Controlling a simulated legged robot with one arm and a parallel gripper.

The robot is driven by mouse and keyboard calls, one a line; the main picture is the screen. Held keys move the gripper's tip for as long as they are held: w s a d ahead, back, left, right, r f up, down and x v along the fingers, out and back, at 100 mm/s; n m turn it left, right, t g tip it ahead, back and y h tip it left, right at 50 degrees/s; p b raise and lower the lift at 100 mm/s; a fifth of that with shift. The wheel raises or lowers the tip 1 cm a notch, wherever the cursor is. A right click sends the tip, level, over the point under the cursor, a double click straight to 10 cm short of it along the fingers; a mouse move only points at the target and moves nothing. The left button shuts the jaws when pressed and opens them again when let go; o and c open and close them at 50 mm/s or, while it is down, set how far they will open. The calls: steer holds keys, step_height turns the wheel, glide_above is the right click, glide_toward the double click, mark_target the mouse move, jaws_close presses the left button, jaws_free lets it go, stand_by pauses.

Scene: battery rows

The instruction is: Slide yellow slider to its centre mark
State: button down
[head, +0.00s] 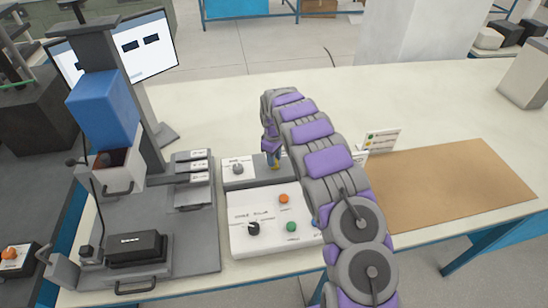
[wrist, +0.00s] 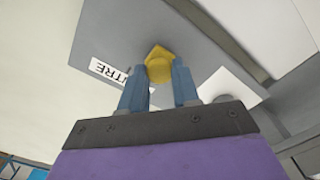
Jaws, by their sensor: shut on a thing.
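The yellow slider (wrist: 159,68) shows in the wrist view between the two blue fingertips of my gripper (wrist: 160,85), which is shut on it. A pointed yellow part stands out just beyond the round knob. A white label (wrist: 118,74) reading "...TRE" lies just left of the fingers, partly cut off from view. My arm hides most of the slider's track there, so the slider's exact offset from the mark cannot be told.
A white panel (head: 240,218) with an orange button (head: 284,199), a green button (head: 291,227) and a black knob (head: 253,229) lies in front. A dial (head: 238,169) sits left of my gripper. A press with a blue head (head: 103,110) stands left. A brown mat (head: 450,185) lies right.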

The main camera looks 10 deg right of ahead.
mark_target(281, 166)
steer(key=shift+d+r+p, duration=0.15)
steer(key=shift+d+p, duration=0.55)
steer(key=shift+d, duration=0.65)
steer(key=c, duration=0.8)
jaws_free()
step_height(281, 166, up, 17)
steer(key=p, duration=0.2)
